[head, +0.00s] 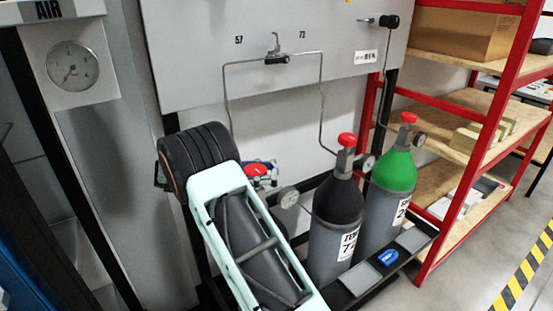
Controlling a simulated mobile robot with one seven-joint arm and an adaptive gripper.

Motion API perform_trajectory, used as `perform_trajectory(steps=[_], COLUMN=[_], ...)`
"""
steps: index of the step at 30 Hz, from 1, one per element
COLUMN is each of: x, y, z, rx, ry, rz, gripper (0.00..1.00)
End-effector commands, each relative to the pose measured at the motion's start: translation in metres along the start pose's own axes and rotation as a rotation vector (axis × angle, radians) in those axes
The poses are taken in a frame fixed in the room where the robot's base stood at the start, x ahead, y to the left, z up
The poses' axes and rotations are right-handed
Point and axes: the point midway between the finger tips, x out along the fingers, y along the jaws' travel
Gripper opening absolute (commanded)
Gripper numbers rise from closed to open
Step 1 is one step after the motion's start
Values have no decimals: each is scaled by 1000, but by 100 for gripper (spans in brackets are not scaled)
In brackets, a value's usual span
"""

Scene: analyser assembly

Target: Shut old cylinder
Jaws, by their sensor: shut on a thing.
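A red valve knob (257,169) shows just right of my pale green arm, with a round gauge (289,197) below and right of it. My gripper (268,174) is small and mostly hidden behind my arm. It appears shut on this red knob. The cylinder under the knob is hidden by my arm. To the right stand a black-shouldered grey cylinder (328,245) and a green-shouldered grey cylinder (380,215), both upright. Each has a red knob on top and a gauge at its right. No label reading "old" is visible.
The cylinders stand at a dark rack base (388,262) against a pale panel (200,60) with thin metal pipes (322,95). A red-framed shelf (460,190) stands close on the right. An AIR gauge (73,66) is at upper left. Floor is clear at lower right.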

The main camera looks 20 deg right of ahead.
Motion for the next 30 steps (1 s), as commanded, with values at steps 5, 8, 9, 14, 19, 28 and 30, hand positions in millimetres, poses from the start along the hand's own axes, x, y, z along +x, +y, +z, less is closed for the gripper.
perform_trajectory(steps=[5,8,9,14,19,28,30], x=[-1,-1,-1,-1,-1,-1,-1], y=[4,4,5,5,5,5,4], z=[0,1,1,2,2,2,1], rx=[-6,-6,-6,-6,-6,-4,-4], ry=[-1,-1,-1,-3,-3,-3,-3], rz=[46,59,62,66,66,64,64], gripper=[0,0,0,0,0,45,45])
